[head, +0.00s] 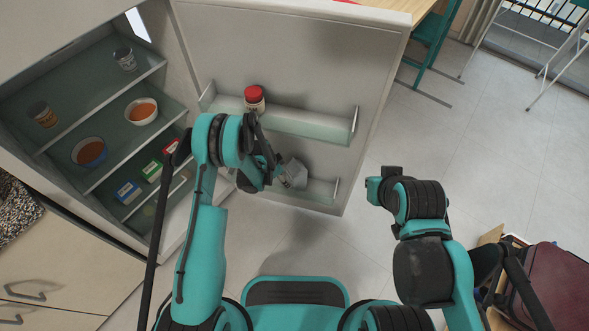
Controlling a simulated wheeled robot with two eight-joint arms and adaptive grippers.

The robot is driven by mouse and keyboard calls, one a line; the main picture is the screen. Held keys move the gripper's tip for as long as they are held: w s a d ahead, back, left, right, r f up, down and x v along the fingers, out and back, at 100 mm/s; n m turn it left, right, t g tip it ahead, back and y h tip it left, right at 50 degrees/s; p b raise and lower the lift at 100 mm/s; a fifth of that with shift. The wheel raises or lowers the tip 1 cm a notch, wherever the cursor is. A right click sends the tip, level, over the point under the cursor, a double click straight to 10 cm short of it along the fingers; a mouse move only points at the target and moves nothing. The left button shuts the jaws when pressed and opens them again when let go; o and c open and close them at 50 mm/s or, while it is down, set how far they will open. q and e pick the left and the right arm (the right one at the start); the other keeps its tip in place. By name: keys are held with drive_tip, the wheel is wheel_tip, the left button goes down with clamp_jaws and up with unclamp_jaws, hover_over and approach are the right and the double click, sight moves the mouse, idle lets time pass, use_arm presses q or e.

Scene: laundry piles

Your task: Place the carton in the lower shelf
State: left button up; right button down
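A pale grey carton (295,172) is at the lower door shelf (322,188) of the open fridge, and it looks tilted. My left gripper (279,176) is right beside the carton, at its left side. My own arm hides part of the gripper, so I cannot tell whether its fingers are closed on the carton or whether the carton rests on the shelf. My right gripper (374,188) is over the floor to the right of the door, away from the carton. Its fingers are too small and hidden to read.
The upper door shelf (310,125) holds a red-lidded jar (254,99) close to my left arm. Fridge shelves at left hold cans, a white bowl (141,111), a blue bowl (90,152) and small boxes (128,191). A dark red bag (555,285) is at lower right.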

use_arm(q)
drive_tip(key=s+a+b, duration=0.2)
drive_tip(key=s+a, duration=0.1)
drive_tip(key=a, duration=0.1)
drive_tip(key=s+a+r+n+t+y, duration=0.1)
drive_tip(key=a+r+n, duration=0.15)
drive_tip(key=r, duration=1.15)
drive_tip(key=s+a+r+n+t, duration=0.1)
drive_tip(key=s+a+r+n, duration=0.15)
drive_tip(key=r, duration=1.05)
drive_tip(key=s+a+r+n+t+y, duration=0.1)
drive_tip(key=s+r+n, duration=0.2)
drive_tip(key=s, duration=0.6)
drive_tip(key=s+a+r+n+t+y, duration=0.1)
drive_tip(key=s+r+n+t, duration=0.1)
drive_tip(key=s+r, duration=0.6)
drive_tip(key=shift+s+a+r+n, duration=0.15)
drive_tip(key=shift+s+a+n, duration=0.25)
drive_tip(key=shift+n, duration=0.5)
